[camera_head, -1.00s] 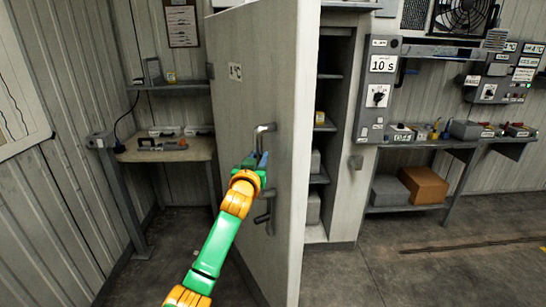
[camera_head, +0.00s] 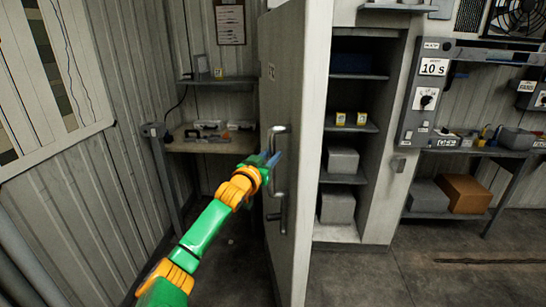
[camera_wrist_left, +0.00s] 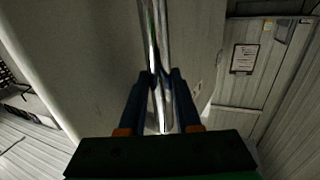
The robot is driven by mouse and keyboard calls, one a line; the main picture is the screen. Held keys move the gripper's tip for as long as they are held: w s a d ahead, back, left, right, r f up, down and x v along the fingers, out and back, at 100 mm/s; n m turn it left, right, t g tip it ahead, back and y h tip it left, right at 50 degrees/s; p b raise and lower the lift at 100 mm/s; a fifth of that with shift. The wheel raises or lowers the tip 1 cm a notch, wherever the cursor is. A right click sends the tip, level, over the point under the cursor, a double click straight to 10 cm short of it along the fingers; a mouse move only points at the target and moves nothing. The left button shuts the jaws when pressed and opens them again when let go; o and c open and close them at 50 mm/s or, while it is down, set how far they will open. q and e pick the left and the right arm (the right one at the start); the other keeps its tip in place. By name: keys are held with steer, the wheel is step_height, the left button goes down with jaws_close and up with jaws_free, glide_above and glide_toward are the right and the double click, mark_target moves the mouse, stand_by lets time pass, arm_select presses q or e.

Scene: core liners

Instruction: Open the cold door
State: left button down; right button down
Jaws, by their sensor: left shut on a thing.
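The cold door (camera_head: 302,90) is a tall grey-white panel standing well open, seen nearly edge-on in the head view. Its metal handle (camera_head: 279,190) is a vertical bar on the left face. My left gripper (camera_head: 270,162) is shut on the upper part of the handle. In the left wrist view the shiny handle bar (camera_wrist_left: 156,40) runs between the two dark fingers of my left gripper (camera_wrist_left: 160,105). My right gripper is not in view.
The cabinet's shelves (camera_head: 352,127) show right of the door, holding grey boxes (camera_head: 337,206) and small yellow-labelled items. A side table (camera_head: 210,143) stands behind the door at left. A bench with a cardboard box (camera_head: 464,193) is at right. Floor is clear at front right.

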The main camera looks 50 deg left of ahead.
arm_select(q)
steer(key=c, duration=1)
jaws_free()
steer(key=shift+a+r, duration=0.1)
steer(key=shift+r, duration=0.35)
steer(key=shift+c, duration=0.2)
steer(key=o, duration=0.3)
steer(key=shift+a+f, duration=0.1)
steer(key=shift+a, duration=0.05)
steer(key=shift+o, duration=0.7)
steer(key=shift+a+f, duration=0.25)
steer(key=shift+f, duration=0.1)
steer(key=shift+d, duration=0.15)
steer(key=shift+d+f, duration=0.15)
